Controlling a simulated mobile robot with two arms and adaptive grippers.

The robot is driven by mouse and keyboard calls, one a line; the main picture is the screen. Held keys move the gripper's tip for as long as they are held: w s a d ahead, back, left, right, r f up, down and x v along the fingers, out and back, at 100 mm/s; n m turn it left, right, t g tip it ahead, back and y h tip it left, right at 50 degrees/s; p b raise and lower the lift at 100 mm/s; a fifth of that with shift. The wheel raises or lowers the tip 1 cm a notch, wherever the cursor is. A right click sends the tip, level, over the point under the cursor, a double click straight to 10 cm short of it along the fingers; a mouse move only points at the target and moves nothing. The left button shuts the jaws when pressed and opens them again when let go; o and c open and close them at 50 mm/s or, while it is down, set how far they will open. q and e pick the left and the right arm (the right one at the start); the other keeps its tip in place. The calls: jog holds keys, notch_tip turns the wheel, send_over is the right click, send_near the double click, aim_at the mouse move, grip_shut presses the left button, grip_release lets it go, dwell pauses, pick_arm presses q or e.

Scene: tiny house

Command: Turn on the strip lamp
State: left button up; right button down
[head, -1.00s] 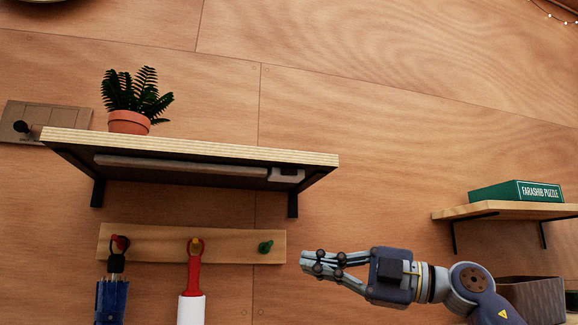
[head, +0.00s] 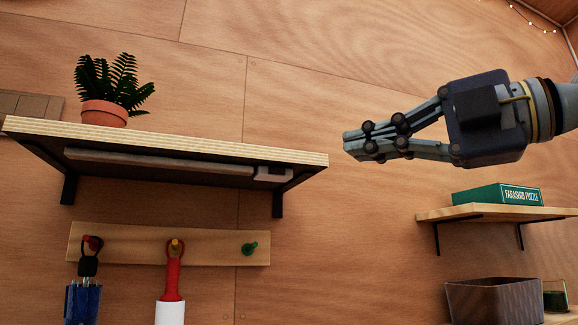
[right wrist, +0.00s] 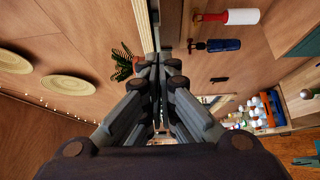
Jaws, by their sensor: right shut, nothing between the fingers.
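The strip lamp (head: 160,162) is a long, grey, unlit bar under the wooden wall shelf (head: 180,139). A small pale block (head: 272,174), perhaps its switch, sits at its right end. My right gripper (head: 347,146) is shut and empty, pointing left just beyond the shelf's right end, about level with its top edge. In the right wrist view its closed fingers (right wrist: 155,62) point toward the shelf and partly hide it. My left gripper is out of view.
A potted fern (head: 104,112) stands on the shelf. At right, a small shelf (head: 490,214) carries a green puzzle box (head: 497,195) above a dark bin (head: 495,300).

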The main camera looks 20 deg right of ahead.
aim_at(293, 163)
jog(key=shift+w, duration=0.1)
jog(key=p+x, duration=0.2)
jog(key=x, duration=0.2)
jog(key=d+p+x, duration=0.1)
jog(key=p+x, duration=0.1)
jog(key=x, duration=0.2)
jog(key=w+p+x, duration=0.1)
jog(key=p+x, duration=0.1)
jog(key=x, duration=0.2)
jog(key=shift+w+d+r, duration=0.1)
jog(key=shift+d, duration=0.1)
jog(key=shift+w+d, duration=0.3)
jog(key=shift+w, duration=0.25)
jog(key=shift+a, duration=0.2)
jog(key=shift+d, duration=0.1)
